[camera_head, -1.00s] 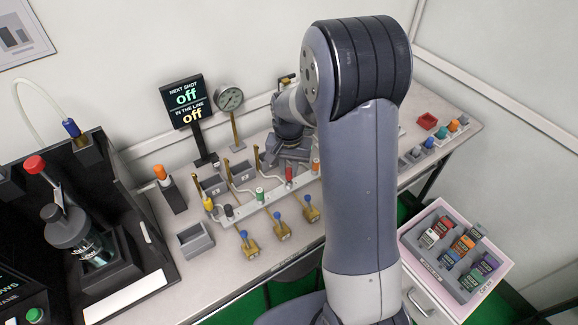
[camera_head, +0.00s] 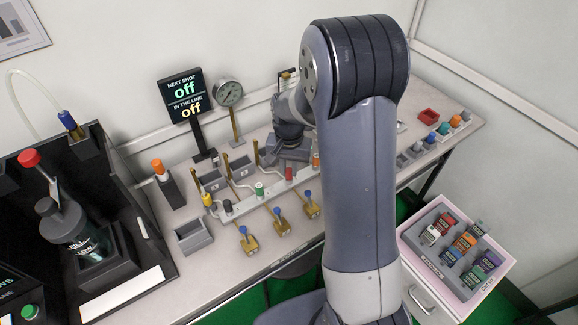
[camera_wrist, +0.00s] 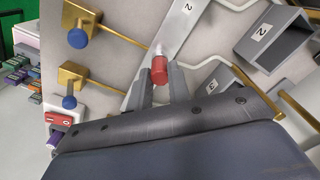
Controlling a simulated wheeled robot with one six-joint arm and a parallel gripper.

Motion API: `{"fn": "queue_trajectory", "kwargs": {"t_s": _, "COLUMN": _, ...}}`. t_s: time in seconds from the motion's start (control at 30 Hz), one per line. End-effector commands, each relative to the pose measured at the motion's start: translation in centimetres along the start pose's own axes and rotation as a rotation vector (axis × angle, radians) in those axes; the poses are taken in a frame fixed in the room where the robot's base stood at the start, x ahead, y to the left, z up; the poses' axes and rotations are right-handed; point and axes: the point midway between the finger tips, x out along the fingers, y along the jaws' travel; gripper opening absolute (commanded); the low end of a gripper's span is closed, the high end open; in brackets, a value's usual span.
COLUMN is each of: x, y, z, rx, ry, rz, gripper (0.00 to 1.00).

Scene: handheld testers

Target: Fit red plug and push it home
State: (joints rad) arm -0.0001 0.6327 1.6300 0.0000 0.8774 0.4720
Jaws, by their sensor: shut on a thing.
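The red plug (camera_wrist: 159,72) stands at the pale rail (camera_wrist: 178,32) in the wrist view, between the two grey fingers of my gripper (camera_wrist: 162,78). My gripper is shut on it. A white part shows at the plug's far end; how deep the plug sits cannot be told. In the head view the red plug (camera_head: 289,174) is in the rail's row, between the green plug (camera_head: 260,190) and the orange plug (camera_head: 316,160). My arm hides part of the bench around the gripper there.
Brass valves with blue knobs (camera_head: 281,225) line the front of the rail. Grey numbered boxes (camera_wrist: 272,38) and brass rods stand close to the gripper. A sign reading "off" (camera_head: 184,97) and a gauge (camera_head: 229,92) stand behind. A pink tray (camera_head: 411,238) is at right.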

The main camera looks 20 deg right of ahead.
Motion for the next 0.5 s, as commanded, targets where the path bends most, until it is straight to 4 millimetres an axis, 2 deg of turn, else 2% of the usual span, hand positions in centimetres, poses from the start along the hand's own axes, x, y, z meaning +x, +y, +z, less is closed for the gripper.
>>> {"fn": "queue_trajectory", "kwargs": {"t_s": 0.27, "x": 0.28, "y": 0.03, "z": 0.05, "rx": 0.000, "ry": -0.002, "rz": 0.001, "gripper": 0.00}}
{"fn": "queue_trajectory", "kwargs": {"t_s": 0.3, "x": 0.28, "y": 0.03, "z": 0.06, "rx": 0.000, "ry": -0.002, "rz": 0.001, "gripper": 0.20}}
{"fn": "queue_trajectory", "kwargs": {"t_s": 0.5, "x": 0.26, "y": 0.02, "z": 0.05, "rx": 0.000, "ry": -0.002, "rz": 0.001, "gripper": 0.37}}
